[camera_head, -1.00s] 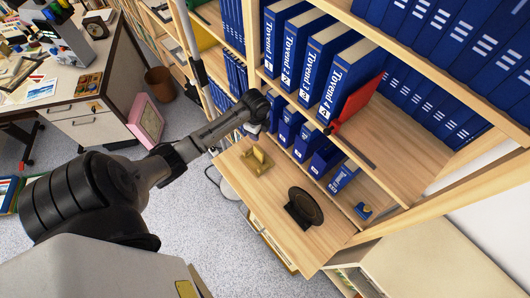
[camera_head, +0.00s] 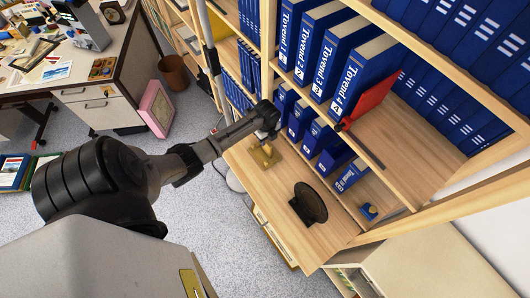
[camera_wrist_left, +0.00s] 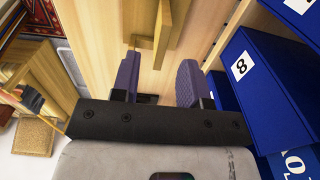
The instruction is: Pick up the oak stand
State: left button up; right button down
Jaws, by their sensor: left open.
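The small oak stand (camera_head: 263,157) sits on the pull-out wooden shelf (camera_head: 275,195) of the bookcase. My left gripper (camera_head: 266,137) is right above it in the head view and partly covers it. In the left wrist view, my left gripper (camera_wrist_left: 158,72) is open, with two purple fingers apart. An upright part of the oak stand (camera_wrist_left: 164,30) shows just past the fingertips, between their lines. I cannot tell whether a finger touches it. Its base is partly out of the wrist view. My right gripper is not in view.
A black disc-shaped object (camera_head: 308,203) stands on the same shelf, right of the stand. Blue binders (camera_head: 317,137) stand close behind, and large ones (camera_head: 325,60) fill the shelf above. A red object (camera_head: 370,95) leans there. A desk (camera_head: 85,75) is at left.

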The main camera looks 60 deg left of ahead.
aim_at(267, 142)
pick_arm(q)
jog(key=shift+f, duration=2.7)
grip_shut()
